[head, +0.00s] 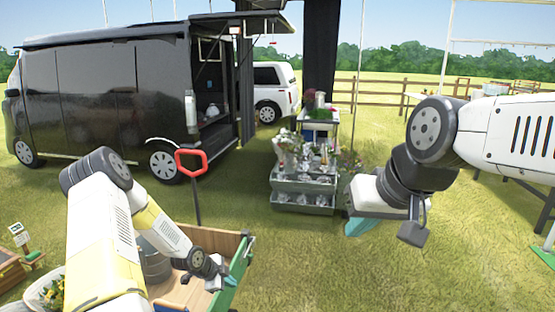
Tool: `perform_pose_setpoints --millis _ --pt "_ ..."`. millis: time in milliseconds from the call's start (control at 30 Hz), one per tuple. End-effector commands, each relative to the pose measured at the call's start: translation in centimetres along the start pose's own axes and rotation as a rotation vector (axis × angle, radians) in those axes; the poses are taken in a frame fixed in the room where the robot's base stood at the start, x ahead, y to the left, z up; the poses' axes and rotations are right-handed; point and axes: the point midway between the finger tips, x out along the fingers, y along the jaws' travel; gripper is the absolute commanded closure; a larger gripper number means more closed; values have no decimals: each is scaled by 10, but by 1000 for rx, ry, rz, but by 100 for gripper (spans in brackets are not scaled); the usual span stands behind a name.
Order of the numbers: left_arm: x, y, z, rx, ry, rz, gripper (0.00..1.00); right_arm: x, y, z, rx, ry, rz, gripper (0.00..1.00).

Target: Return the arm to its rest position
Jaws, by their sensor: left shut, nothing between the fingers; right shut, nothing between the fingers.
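My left arm comes in from the lower left, with white, yellow and dark grey links. Its gripper (216,283) is small in view, above the wooden cart (190,295), and is shut with nothing in it. My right arm comes in from the upper right. Its gripper (360,222), with teal fingertips, is shut and empty, hanging over the grass to the right of the flower stand (303,197).
A black van (100,95) with an open side stands at the left, a white vehicle (272,92) behind it. A red-handled tool (192,165) stands upright by the cart. A table (520,180) is at the right.

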Motion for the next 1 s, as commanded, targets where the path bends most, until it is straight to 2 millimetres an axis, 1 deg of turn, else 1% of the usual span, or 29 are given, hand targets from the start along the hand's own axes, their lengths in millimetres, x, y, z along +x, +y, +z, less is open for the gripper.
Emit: perform_pose_setpoints --millis 367,567,667,767,867,900,967,1000 --pt "-31 -17 -4 -44 -55 8 100 0 0 0 0 0 0 100" --pt "-62 -32 -10 -93 -108 8 100 0 0 0 0 0 0 100" --pt "-85 -42 -15 -130 -142 4 100 0 0 0 0 0 0 100" --pt "-113 -52 -23 -180 -183 -6 100 0 0 0 0 0 0 100" --pt "-151 -62 -35 -249 -230 -27 100 0 0 0 0 0 0 100" --pt "-170 -66 -42 -286 -250 -39 100 0 0 0 0 0 0 100" --pt "-199 -69 -53 -349 -279 -59 100 0 0 0 0 0 0 100" --pt "-218 -70 -61 -393 -294 -74 100 0 0 0 0 0 0 100"
